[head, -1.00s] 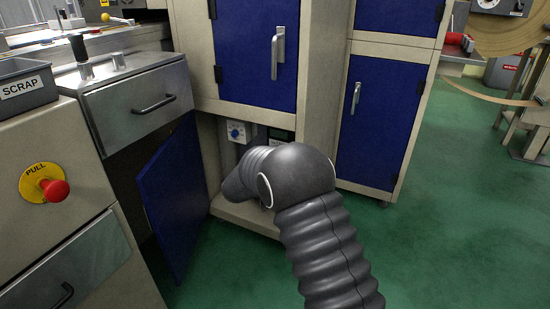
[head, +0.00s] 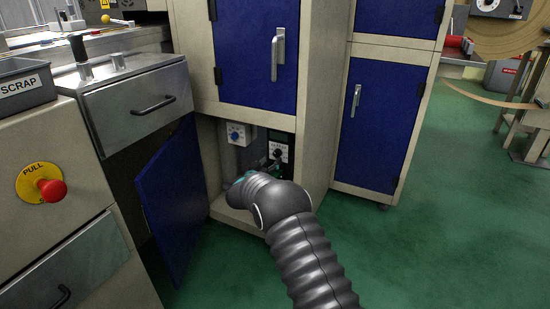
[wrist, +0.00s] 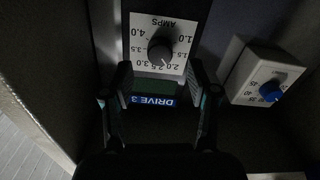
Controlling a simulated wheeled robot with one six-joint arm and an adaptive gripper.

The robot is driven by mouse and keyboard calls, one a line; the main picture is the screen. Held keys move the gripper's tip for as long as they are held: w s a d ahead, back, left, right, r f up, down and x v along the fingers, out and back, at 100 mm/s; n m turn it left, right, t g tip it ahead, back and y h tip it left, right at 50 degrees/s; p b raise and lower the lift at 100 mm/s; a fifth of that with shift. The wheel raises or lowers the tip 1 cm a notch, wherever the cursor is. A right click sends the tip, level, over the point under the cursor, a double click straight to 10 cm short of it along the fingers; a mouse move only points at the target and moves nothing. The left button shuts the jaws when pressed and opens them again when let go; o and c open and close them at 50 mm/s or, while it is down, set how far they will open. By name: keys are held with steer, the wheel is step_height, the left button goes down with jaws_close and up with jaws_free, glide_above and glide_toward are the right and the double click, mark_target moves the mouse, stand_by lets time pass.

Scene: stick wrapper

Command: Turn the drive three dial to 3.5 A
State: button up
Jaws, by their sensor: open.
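The drive three dial is a black knob (wrist: 160,53) on a white AMPS plate marked from 1.0 to 4.0, seen upside down in the wrist view. A small light mark shows on the knob's 2.0 to 2.5 side, but I cannot read the setting surely. A blue DRIVE 3 label (wrist: 152,101) is beside the plate. In the head view the knob (head: 278,153) sits inside the open lower cabinet. My gripper (wrist: 159,70) is open, its fingers apart on either side of the plate's near edge, short of the knob. I see no contact.
A white box with a blue knob (wrist: 270,91) is to the right in the wrist view, and left of the dial in the head view (head: 236,134). The blue cabinet door (head: 172,200) hangs open at left.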

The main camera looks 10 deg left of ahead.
mark_target(276, 155)
steer(key=shift+x, duration=2.25)
jaws_close()
